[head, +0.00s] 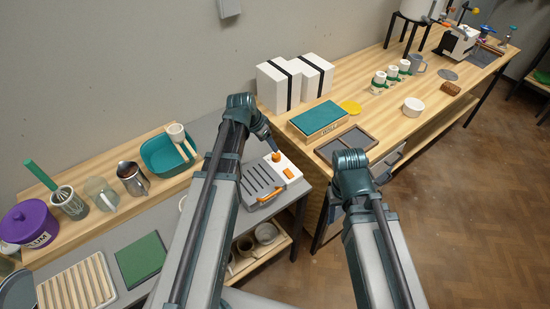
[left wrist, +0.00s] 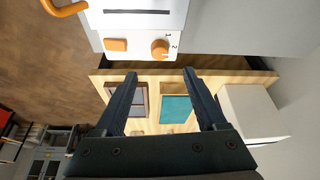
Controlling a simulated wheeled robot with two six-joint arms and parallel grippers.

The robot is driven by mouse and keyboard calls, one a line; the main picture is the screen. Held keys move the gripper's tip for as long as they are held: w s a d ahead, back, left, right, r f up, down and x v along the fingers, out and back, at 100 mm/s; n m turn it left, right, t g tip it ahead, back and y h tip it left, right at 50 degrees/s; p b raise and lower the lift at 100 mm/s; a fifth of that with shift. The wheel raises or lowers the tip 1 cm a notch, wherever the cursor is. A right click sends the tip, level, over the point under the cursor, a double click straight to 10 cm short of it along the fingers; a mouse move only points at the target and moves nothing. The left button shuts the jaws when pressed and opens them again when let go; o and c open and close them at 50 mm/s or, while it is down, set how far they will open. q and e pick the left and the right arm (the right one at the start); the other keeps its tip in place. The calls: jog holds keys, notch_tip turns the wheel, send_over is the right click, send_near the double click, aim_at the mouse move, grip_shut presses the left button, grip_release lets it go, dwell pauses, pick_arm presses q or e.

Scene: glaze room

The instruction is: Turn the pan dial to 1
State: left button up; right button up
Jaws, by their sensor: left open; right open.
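The pan dial (head: 277,156) is a round orange knob on the white end panel of the slotted pan unit (head: 262,182). In the left wrist view the dial (left wrist: 160,48) has the marks 1 and 2 beside it; I cannot tell clearly which one it points to. My left gripper (left wrist: 159,73) is open and empty. Its two dark fingertips lie either side of the dial's line, apart from it. In the head view my left wrist is just behind the dial, with the fingers mostly hidden. My right arm is above the table's corner; its gripper fingers are hidden.
An orange rectangular button (left wrist: 116,44) is beside the dial, and an orange handle (head: 270,191) is at the unit's front. A teal-topped box (head: 318,119) and a grey divided tray (head: 345,143) stand on the wooden table. White boxes (head: 279,86) stand behind.

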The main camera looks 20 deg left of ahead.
aim_at(276, 156)
pick_arm(q)
jog(key=b+x, duration=0.8)
jog(key=x, duration=0.2)
jog(key=shift+w+f+b, duration=0.1)
jog(key=shift+f+b, duration=0.05)
jog(key=shift+b, duration=0.15)
grip_shut()
